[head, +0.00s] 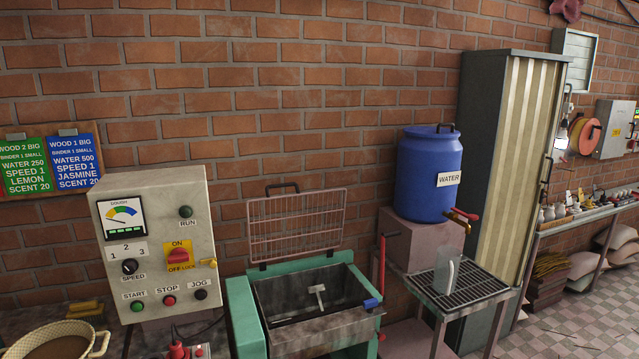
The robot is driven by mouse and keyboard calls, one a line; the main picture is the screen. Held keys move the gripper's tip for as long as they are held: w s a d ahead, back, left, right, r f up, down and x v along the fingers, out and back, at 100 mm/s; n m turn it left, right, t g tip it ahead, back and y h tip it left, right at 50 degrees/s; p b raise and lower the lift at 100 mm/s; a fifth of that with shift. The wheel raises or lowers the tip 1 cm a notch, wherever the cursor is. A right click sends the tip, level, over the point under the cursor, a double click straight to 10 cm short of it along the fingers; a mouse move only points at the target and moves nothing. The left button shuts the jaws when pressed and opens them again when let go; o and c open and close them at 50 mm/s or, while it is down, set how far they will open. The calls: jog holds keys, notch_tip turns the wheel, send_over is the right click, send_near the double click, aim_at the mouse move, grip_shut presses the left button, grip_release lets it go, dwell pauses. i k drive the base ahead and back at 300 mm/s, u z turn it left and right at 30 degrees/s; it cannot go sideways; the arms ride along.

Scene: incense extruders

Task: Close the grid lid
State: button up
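The grid lid (297,227) is a wire mesh panel in a thin frame, standing open and upright at the back of the green machine (243,318). A dark handle (282,187) sits on its top edge. Below it the machine's grey metal trough (350,283) is uncovered, with a pale T-shaped mixing part (318,297) showing inside. The lid's lower edge meets the back rim of the trough. My gripper does not show in the head view.
A control box (160,255) stands left of the machine. A red lever (382,268) rises at its right side. Further right are a blue water barrel (428,180) and a clear jug (445,272) on a grated stand (478,290). A brick wall is close behind.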

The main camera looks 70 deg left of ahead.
aim_at(262, 264)
jog(key=u, duration=0.05)
jog(key=i, duration=2.75)
jog(key=u, duration=3.65)
jog(key=i, duration=1)
jog(key=z, duration=0.05)
